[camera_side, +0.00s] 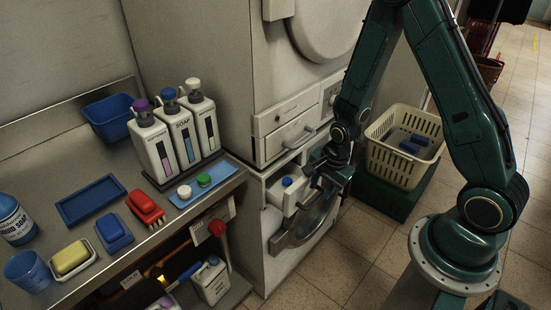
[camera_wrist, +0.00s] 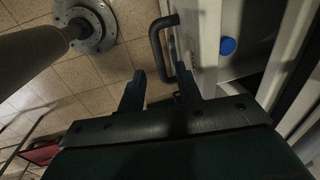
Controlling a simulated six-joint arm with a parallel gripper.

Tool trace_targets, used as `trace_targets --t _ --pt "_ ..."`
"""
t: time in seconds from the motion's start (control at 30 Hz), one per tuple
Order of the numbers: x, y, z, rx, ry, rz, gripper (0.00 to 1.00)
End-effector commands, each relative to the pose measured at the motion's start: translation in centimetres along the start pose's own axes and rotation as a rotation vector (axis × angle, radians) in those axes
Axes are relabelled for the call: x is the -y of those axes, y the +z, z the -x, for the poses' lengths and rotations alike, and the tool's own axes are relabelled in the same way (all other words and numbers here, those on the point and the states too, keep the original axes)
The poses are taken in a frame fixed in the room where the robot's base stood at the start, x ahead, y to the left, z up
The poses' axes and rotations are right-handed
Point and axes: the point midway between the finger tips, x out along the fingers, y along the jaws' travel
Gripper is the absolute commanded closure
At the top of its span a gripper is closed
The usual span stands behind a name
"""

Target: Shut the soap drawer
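The soap drawer (camera_side: 276,194) is pulled out of the white lower machine, and a blue round cap (camera_side: 288,182) shows inside it. In the wrist view the drawer (camera_wrist: 208,45) is at the upper right, with the blue cap (camera_wrist: 228,46) in it. A dark bar handle (camera_wrist: 157,50) stands out from its front. My gripper (camera_side: 312,184) is at the drawer's front. Its two fingers (camera_wrist: 158,80) are apart, with the handle's lower end seen between them. I cannot tell whether a finger touches the handle. The handle is mostly hidden in the side view.
A round machine door (camera_side: 303,222) is below the drawer. A closed panel with a handle (camera_side: 300,137) is above. A cream basket (camera_side: 405,143) on a green crate stands to the right. The counter at left holds pump bottles (camera_side: 186,135), brushes and trays. Tiled floor is clear in front.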

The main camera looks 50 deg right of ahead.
Motion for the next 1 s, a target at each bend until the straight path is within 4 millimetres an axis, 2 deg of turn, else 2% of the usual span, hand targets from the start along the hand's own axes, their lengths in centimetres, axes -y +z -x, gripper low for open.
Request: trace_targets --t 0.4,0.87,1.0 --pt "0.0 0.0 -3.4 0.000 0.000 0.000 0.66" --pt "0.0 0.0 -4.0 0.000 0.000 0.000 0.66" --pt "0.0 0.0 -4.0 0.000 0.000 0.000 0.89"
